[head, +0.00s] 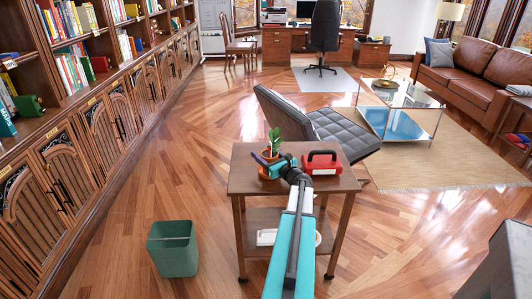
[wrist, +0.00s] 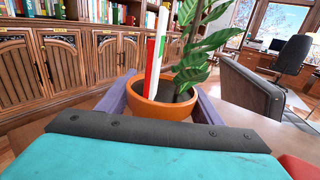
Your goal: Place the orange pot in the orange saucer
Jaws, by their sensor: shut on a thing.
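The orange pot (head: 266,173) is at the left part of the small wooden side table's top in the head view, with a green leafy plant in it. In the wrist view the pot (wrist: 165,109) sits between the two purple fingers of my gripper (wrist: 160,100), which is shut on it. A red, white and green stick (wrist: 153,55) rises at the plant's left. In the head view my gripper (head: 270,161) partly covers the pot. I cannot tell whether the pot touches the tabletop. I cannot make out an orange saucer in either view.
A red case (head: 322,163) with a dark handle stands on the side table (head: 245,182), right of my arm. White items (head: 266,237) lie on its lower shelf. A green bin (head: 172,250) stands on the floor at left. A grey chair (head: 335,125) is behind the table.

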